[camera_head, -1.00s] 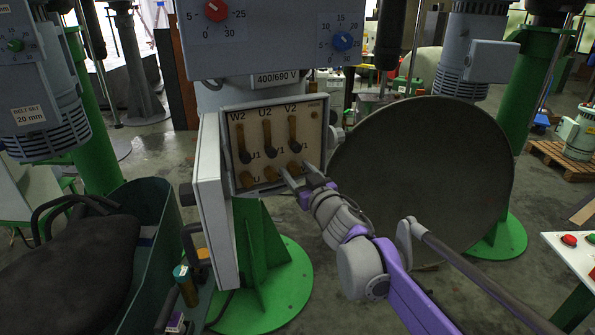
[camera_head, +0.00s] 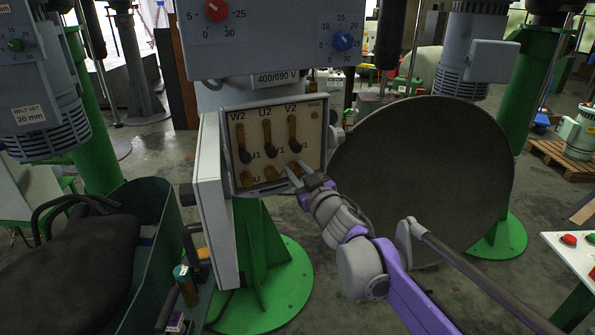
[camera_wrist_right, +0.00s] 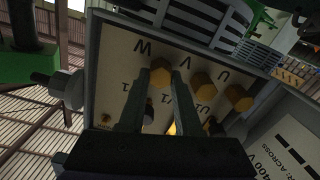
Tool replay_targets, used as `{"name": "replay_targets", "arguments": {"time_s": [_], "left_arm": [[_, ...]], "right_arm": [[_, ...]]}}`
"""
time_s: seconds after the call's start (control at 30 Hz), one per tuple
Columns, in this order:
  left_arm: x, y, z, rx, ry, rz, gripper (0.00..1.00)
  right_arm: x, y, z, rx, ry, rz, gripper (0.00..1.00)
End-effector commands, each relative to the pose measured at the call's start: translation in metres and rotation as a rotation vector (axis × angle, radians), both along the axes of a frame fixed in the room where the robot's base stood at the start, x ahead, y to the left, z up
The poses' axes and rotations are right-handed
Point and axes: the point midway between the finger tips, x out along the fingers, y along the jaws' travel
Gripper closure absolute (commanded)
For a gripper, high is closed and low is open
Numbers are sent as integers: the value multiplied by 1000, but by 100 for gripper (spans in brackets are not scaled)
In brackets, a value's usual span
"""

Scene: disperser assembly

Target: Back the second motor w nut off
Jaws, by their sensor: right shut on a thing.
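The open motor terminal box (camera_head: 274,112) has a tan board with two rows of brass-coloured studs, nuts and links. The lower row holds the motor U, V and W nuts. In the right wrist view, upside down, the motor W nut (camera_wrist_right: 160,73) lies between the two fingertips of my right gripper (camera_wrist_right: 159,80). In the head view my right gripper (camera_head: 298,171) reaches the lower right corner of the board, shut on that nut and partly hiding it. The V nut (camera_wrist_right: 201,82) and U nut (camera_wrist_right: 238,97) stand free beside it. My left gripper is out of view.
The box's open door (camera_head: 212,205) stands at its left. A large dark round disc (camera_head: 425,180) is right of the arm. A teal bin (camera_head: 150,240) with a dark bag is at lower left. A green pedestal (camera_head: 262,270) stands below the box.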

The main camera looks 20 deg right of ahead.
Motion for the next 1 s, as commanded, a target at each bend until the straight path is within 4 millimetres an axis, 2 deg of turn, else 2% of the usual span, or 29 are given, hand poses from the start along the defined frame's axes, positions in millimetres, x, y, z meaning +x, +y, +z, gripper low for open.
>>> {"name": "replay_targets", "arguments": {"time_s": [0.47, 1.0], "left_arm": [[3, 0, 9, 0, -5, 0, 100], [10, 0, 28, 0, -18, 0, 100]], "right_arm": [[0, 2, 0, -432, -69, 0, 100], [0, 4, -1, -939, -150, -1, 100]]}}
